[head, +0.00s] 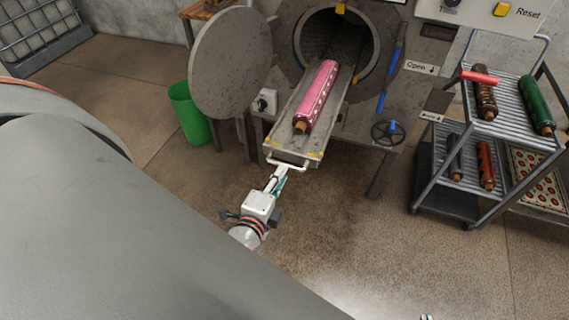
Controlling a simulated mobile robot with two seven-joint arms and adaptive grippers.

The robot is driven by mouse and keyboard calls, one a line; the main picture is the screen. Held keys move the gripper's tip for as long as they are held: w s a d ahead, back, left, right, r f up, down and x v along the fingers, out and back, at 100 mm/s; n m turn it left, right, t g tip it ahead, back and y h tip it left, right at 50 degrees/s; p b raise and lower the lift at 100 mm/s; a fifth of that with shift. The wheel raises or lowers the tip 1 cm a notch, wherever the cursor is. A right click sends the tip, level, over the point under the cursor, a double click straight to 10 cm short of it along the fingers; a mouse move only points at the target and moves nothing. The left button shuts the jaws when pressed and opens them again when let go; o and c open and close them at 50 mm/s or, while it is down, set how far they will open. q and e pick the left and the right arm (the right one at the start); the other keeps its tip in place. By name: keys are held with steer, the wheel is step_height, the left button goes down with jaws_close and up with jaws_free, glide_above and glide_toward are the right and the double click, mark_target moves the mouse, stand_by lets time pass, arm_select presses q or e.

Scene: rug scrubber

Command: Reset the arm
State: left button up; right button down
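My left gripper (279,178) is in the middle of the head view, pointing away from me. Its fingertips are at the white handle (289,163) on the front end of a metal tray (285,138). The fingers are small and seen from behind, so I cannot tell if they are closed on the handle or only next to it. The tray slopes out of the round opening of a grey machine (345,118). A rolled pink patterned rug (318,92) lies lengthwise on the tray.
The machine's round door (231,62) stands open on the left, near a green bin (189,113). A rack (499,100) with several rolled rugs stands at the right. A handwheel (387,133) juts from the machine. The floor (340,220) before it is clear.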

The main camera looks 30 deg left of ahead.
arm_select(q)
steer(key=shift+s+d+r, duration=0.15)
steer(key=shift+s+r, duration=0.05)
steer(key=shift+s, duration=0.5)
steer(key=s+d+f+n+g+h, duration=0.2)
steer(key=s+d+f+n+h, duration=0.1)
steer(key=f, duration=0.4)
steer(key=s+d+f+n+g+h, duration=0.2)
steer(key=s+d+f+n+h, duration=0.1)
steer(key=f+n, duration=0.4)
steer(key=s+d, duration=0.1)
steer(key=d, duration=0.1)
steer(key=shift+d+f+n+h, duration=0.3)
steer(key=shift+d+n, duration=0.05)
steer(key=shift+n, duration=0.05)
